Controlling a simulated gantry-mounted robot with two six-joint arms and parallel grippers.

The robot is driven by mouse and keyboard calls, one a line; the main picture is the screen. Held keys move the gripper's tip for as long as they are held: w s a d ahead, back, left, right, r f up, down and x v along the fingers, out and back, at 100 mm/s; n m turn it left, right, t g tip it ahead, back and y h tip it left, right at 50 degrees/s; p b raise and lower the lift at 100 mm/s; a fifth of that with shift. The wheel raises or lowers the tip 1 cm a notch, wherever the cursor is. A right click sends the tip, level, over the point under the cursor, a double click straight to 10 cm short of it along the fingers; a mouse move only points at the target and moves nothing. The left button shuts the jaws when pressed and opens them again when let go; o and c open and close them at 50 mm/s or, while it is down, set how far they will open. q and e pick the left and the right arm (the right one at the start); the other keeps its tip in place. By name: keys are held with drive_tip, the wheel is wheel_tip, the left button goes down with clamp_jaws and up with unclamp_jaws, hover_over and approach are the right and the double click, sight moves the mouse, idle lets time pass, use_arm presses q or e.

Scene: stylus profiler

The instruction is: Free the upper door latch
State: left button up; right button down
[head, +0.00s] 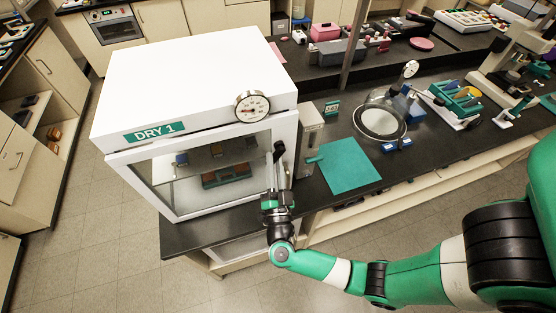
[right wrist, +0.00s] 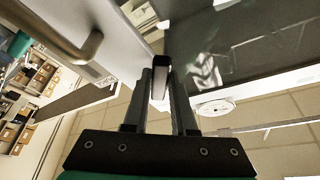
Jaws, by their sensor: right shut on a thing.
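The dry cabinet (head: 195,70), white with a "DRY 1" label, stands on the bench at the left of the head view. Its glass-fronted door (head: 118,165) looks closed. My right gripper (head: 278,158) is upright at the door's right edge, near its upper corner. In the right wrist view its two dark fingers (right wrist: 162,80) are shut on the upper door latch (right wrist: 160,65), a small piece with a black top and pale side. The fingers hide most of the latch in the head view. My left gripper is not in view.
A round dial gauge (head: 252,106) sits on the cabinet's upper front, close to the gripper. A teal mat (head: 345,167) and a glass dome (head: 381,118) lie to the right on the bench.

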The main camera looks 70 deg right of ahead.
drive_tip(key=m+g, duration=0.1)
drive_tip(key=m, duration=0.1)
drive_tip(key=r+m+g+p, duration=0.1)
drive_tip(key=m, duration=0.1)
drive_tip(key=w+a+m+g+p, duration=0.1)
drive_tip(key=m, duration=0.1)
drive_tip(key=shift+r+m, duration=0.4)
drive_tip(key=m+p, duration=0.1)
drive_tip(key=r+m+y, duration=0.1)
drive_tip(key=m, duration=0.1)
drive_tip(key=m+g+y+p, duration=0.1)
drive_tip(key=m, duration=0.1)
drive_tip(key=shift+w+r+p, duration=0.15)
drive_tip(key=shift+r+p, duration=0.15)
drive_tip(key=shift+p, duration=0.05)
drive_tip(key=shift+m, duration=0.3)
drive_tip(key=c, duration=0.7)
unclamp_jaws()
drive_tip(key=shift+a, duration=0.15)
drive_tip(key=b, duration=0.1)
approach(270, 146)
drive_tip(key=v, duration=0.5)
drive_tip(key=shift+a+r, duration=0.2)
drive_tip(key=shift+a, duration=0.15)
